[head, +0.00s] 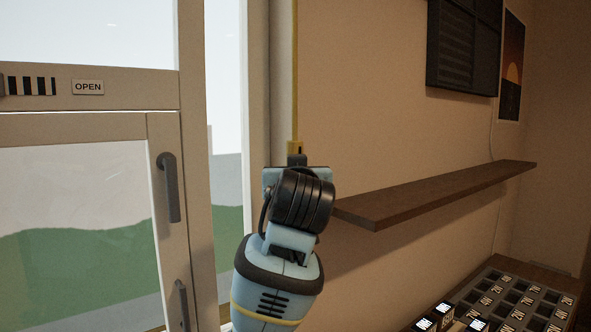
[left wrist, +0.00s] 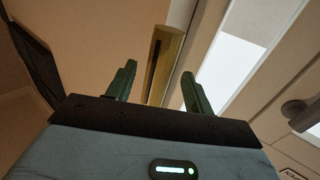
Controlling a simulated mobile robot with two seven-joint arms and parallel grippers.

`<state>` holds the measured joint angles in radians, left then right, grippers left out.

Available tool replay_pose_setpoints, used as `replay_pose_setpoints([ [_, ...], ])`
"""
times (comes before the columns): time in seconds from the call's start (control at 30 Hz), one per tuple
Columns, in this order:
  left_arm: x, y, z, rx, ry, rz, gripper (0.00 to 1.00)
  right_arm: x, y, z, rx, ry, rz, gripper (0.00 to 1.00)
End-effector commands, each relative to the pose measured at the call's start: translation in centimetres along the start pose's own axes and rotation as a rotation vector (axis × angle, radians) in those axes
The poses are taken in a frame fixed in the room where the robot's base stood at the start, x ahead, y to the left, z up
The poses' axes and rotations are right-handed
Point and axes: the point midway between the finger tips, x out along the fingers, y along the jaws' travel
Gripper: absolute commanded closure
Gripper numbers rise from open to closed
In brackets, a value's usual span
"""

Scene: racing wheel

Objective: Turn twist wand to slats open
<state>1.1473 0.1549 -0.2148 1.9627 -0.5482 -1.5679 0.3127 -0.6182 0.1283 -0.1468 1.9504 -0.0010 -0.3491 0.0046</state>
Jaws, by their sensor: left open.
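The twist wand (head: 296,75) is a thin yellow rod hanging down beside the window frame. Its thicker lower end is right at my left gripper (head: 297,158), whose fingers are mostly hidden by my wrist in the head view. In the left wrist view, the yellow wand end (left wrist: 165,55), with a dark slot, shows between the two spread fingers of my left gripper (left wrist: 159,74). The fingers are open, with a gap on each side of it. A panel with black vertical stripes (head: 33,86) sits left of an OPEN label (head: 88,87). My right gripper is out of view.
A brown wall shelf (head: 435,195) juts out to the right of my left arm. A window with a dark handle (head: 168,187) stands at left. A dark panel (head: 463,45) hangs at upper right. A rack of small labelled items (head: 510,300) lies at lower right.

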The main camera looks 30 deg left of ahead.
Motion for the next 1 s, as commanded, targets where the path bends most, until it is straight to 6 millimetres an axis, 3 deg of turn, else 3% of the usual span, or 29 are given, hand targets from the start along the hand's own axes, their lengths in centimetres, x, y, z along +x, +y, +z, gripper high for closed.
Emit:
replay_pose_setpoints([
  [0.3,4.2,0.0,-0.1,0.001,0.001,-0.002,0.48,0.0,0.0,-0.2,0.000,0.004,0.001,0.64],
  [0.7,5.1,0.0,0.0,0.000,0.000,0.000,0.48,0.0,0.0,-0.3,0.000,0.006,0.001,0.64],
  [1.0,5.1,0.0,0.0,0.000,0.000,0.000,0.84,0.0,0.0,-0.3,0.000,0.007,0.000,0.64],
])
